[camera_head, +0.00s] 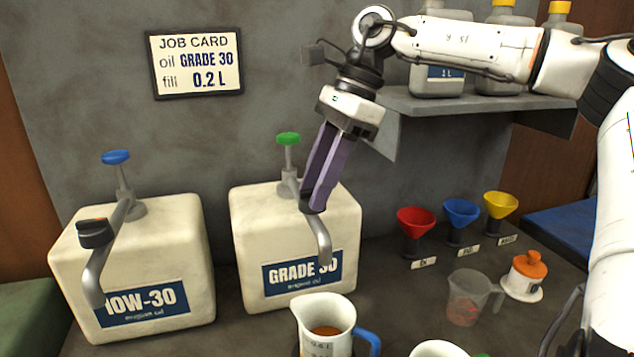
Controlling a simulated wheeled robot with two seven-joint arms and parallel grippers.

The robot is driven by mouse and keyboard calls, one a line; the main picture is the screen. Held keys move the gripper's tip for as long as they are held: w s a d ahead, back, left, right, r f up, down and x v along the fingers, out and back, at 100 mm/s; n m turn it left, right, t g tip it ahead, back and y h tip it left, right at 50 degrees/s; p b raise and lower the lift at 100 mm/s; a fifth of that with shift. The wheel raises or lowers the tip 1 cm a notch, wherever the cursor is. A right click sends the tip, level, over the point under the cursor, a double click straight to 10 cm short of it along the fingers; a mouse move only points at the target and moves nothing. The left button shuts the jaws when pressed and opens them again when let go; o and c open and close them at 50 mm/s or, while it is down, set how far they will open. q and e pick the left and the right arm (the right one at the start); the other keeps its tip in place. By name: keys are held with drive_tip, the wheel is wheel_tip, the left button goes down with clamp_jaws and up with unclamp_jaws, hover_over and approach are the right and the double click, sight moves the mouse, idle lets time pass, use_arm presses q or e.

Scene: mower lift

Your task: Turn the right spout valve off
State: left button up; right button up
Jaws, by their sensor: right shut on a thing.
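The right spout (322,240) curves down from the front of the cream GRADE 30 container (248,230). My right gripper (313,207) reaches down from above, its purple fingers shut on the right spout valve at the top of that spout. The fingers hide the valve's knob, so its angle cannot be told. A cream measuring jug (312,312) with a blue handle stands below the spout, with brown oil (326,331) inside. No clear stream shows between spout and jug. My left gripper is not in view.
Left stands the 10W-30 container (178,245) with a black spout knob (97,233). Right are red (416,220), blue (461,211) and yellow (500,204) funnels, a clear jug (467,293) and an orange-topped pot (526,270). A shelf (480,101) with bottles overhangs the bench.

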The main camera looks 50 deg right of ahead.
drive_tip(key=o, duration=1)
drive_tip(key=shift+o, duration=0.2)
drive_tip(key=v, duration=1)
drive_tip(key=shift+r, duration=0.2)
